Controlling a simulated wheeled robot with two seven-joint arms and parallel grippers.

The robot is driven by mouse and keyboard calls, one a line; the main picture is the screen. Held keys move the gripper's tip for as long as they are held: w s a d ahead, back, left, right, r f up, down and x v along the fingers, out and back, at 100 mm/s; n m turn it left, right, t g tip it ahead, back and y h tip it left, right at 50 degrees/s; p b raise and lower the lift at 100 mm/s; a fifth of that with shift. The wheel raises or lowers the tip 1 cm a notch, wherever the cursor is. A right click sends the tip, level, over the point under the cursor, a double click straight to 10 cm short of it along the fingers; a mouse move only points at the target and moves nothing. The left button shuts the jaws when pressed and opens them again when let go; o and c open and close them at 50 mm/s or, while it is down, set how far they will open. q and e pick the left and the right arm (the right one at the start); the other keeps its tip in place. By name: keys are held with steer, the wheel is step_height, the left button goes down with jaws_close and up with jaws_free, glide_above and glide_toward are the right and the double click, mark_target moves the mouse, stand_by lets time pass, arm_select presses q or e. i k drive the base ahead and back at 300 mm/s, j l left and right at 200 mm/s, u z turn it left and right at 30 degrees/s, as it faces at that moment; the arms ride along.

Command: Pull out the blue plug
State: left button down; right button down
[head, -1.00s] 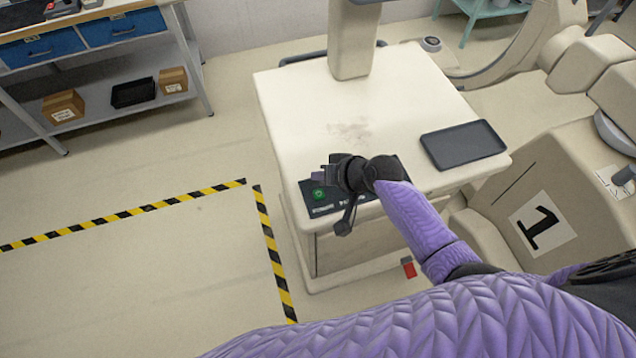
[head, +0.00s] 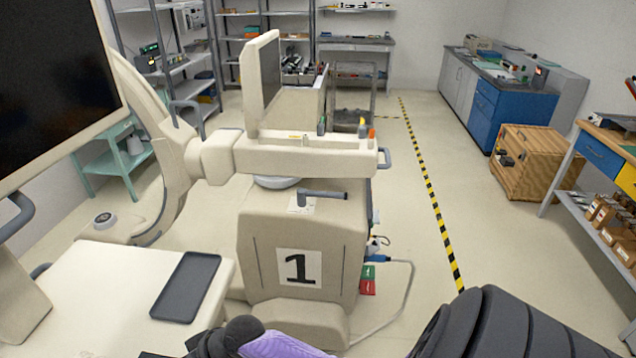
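The blue plug (head: 378,259) is small and sits at the right side of the beige cart marked 1 (head: 252,262), low down, with a grey cable (head: 411,290) running from it to the floor. Its fit in the cart is too small to make out. My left gripper (head: 205,344) shows only in part at the bottom edge, near the front cart's top and well left of the plug; its fingertips are cut off or hidden. My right gripper is out of view; a dark padded part of my arm shows at the lower right.
A black tray (head: 186,287) lies on the near cart top (head: 110,290). The floor right of cart 1 is clear up to the striped tape (head: 432,200). A wooden crate (head: 545,160) stands beyond it.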

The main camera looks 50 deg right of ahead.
mark_target(374, 257)
steer(key=z, duration=2.25)
